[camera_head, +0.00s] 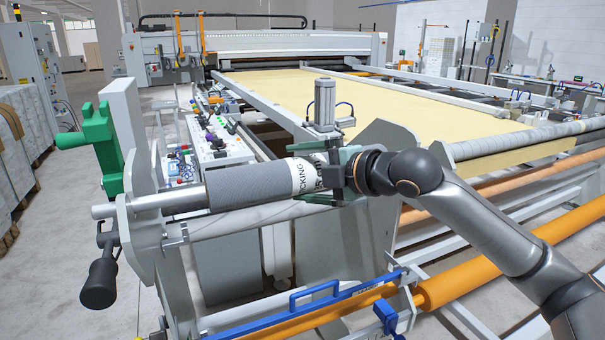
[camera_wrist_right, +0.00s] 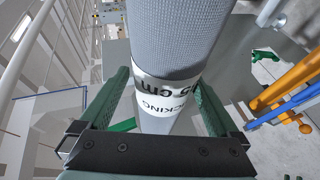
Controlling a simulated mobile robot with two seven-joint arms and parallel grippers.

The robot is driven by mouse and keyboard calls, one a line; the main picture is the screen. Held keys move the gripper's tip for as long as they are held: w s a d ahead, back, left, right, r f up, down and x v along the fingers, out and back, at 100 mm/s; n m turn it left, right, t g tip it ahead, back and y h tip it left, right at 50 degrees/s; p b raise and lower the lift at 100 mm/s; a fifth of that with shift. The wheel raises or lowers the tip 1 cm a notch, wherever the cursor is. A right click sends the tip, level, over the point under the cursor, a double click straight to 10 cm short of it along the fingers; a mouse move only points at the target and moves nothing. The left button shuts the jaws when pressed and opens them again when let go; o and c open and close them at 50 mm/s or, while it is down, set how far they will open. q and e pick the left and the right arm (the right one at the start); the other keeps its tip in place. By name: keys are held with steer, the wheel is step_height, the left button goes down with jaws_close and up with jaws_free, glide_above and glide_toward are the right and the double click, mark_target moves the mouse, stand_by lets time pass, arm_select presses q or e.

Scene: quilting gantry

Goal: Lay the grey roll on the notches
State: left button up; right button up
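The grey roll (camera_head: 252,185) lies nearly level across the front left of the frame, with a white lettered label (camera_head: 309,174) around its right part. A bare metal shaft (camera_head: 160,203) sticks out of its left end and crosses the grey end plate (camera_head: 140,232); whether it sits in a notch there I cannot tell. My right gripper (camera_head: 328,181) is at the roll's right end. In the right wrist view, its green fingers (camera_wrist_right: 163,88) lie against both sides of the roll (camera_wrist_right: 170,35) at the label. The roll's right end is hidden behind the gripper. My left gripper is out of view.
A green clamp-like part (camera_head: 95,140) and a black handle (camera_head: 100,283) are at the left end plate. A grey cylinder (camera_head: 324,103) stands behind my right gripper. A blue bar (camera_head: 305,300) and orange rollers (camera_head: 465,283) are below. The yellow bed (camera_head: 380,108) stretches behind.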

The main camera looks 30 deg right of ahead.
steer(key=shift+f, duration=0.2)
steer(key=shift+s+d+r, duration=0.15)
steer(key=shift+s+d, duration=0.05)
steer(key=shift+s, duration=0.2)
arm_select(q)
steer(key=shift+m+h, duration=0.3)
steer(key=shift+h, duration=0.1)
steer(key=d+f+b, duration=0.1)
steer(key=b, duration=0.1)
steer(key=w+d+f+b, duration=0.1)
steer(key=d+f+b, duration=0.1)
steer(key=b, duration=0.1)
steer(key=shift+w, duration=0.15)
arm_select(e)
steer(key=v, duration=1.1)
steer(key=shift+s+r, duration=0.25)
steer(key=shift+r, duration=0.1)
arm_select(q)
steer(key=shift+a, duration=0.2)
